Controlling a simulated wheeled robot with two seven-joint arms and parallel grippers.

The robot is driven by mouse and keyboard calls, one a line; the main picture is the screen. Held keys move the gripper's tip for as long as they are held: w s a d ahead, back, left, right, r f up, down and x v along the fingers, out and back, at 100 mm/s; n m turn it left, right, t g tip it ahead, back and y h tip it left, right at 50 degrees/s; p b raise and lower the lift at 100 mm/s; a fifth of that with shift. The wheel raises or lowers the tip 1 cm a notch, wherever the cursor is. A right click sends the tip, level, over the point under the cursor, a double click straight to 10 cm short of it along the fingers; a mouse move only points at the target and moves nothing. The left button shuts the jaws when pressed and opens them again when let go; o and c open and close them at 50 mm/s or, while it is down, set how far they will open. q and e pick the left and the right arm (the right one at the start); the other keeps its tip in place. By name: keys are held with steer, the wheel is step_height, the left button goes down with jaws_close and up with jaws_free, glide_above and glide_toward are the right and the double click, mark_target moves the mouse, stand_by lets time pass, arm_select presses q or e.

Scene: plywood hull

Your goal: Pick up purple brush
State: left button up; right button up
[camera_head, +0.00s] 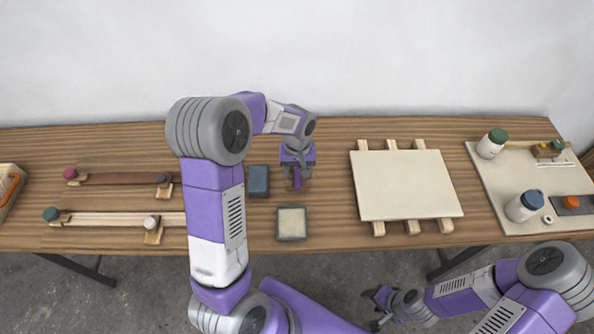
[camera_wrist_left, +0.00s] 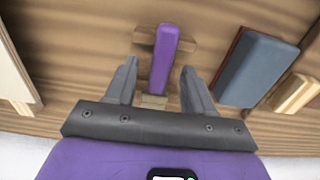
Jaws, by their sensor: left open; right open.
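The purple brush (camera_wrist_left: 164,50) rests on small wooden supports on the table. In the wrist view it lies lengthwise between and beyond the fingertips of my left gripper (camera_wrist_left: 159,78), which is open with one finger on each side, apart from it. In the head view the left gripper (camera_head: 297,170) is over the middle of the table, pointing down, with part of the purple brush (camera_head: 297,182) showing just below it; the rest is hidden. My right gripper (camera_head: 378,307) is open and empty, in front of the table over the floor.
A dark blue-grey block (camera_head: 259,181) lies just left of the brush; it also shows in the wrist view (camera_wrist_left: 257,68). A pale square pad (camera_head: 291,223) is nearer the front edge. A cream board (camera_head: 405,186) on wooden strips lies to the right. A tray (camera_head: 500,190) holds jars.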

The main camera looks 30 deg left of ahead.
arm_select(q)
jaws_close()
stand_by(0.3)
